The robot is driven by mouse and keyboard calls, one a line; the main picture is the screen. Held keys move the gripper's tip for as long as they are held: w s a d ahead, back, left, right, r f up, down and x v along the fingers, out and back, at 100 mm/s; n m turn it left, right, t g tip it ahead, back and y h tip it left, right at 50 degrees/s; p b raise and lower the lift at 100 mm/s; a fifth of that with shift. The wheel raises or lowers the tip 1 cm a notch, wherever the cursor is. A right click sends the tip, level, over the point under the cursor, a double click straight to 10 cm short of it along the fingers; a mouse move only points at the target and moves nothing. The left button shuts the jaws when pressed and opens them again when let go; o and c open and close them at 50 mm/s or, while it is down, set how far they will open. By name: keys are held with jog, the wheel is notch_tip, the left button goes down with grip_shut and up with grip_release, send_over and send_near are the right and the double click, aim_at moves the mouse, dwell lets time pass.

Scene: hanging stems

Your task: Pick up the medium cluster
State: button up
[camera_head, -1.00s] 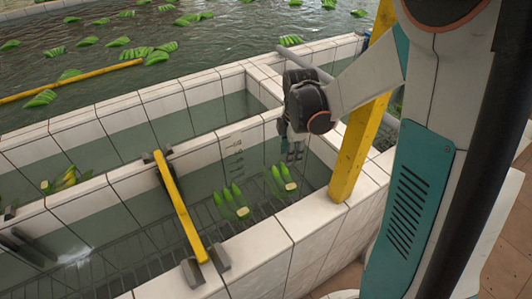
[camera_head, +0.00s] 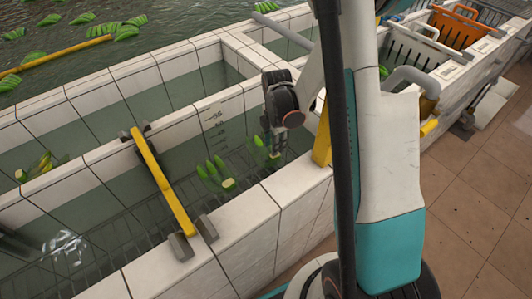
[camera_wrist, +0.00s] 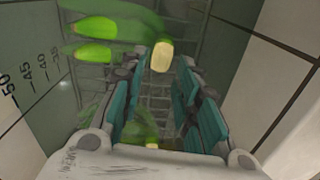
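Two green banana clusters are in the water of the narrow tank. One cluster (camera_head: 214,172) is nearer the yellow bar, and the other cluster (camera_head: 262,155) is by my gripper (camera_head: 276,147). I cannot tell for sure which is the medium one. In the wrist view, my gripper (camera_wrist: 161,75) has its teal fingers apart, with nothing held. One green cluster (camera_wrist: 112,32) lies ahead, its pale cut end showing between and just past the fingertips. Another green cluster (camera_wrist: 142,128) shows low between the fingers, partly hidden by them.
A yellow bar (camera_head: 163,180) spans the tank to the left. White tiled walls (camera_head: 275,205) stand close around my gripper, with a depth scale (camera_wrist: 35,75) on one. Crates, one orange (camera_head: 460,28), are at upper right.

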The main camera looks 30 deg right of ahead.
aim_at(265, 148)
jog(key=shift+d+f+b, duration=0.1)
jog(key=shift+f+b, duration=0.95)
jog(key=shift+f, duration=1.65)
jog(key=shift+s, duration=0.1)
grip_shut()
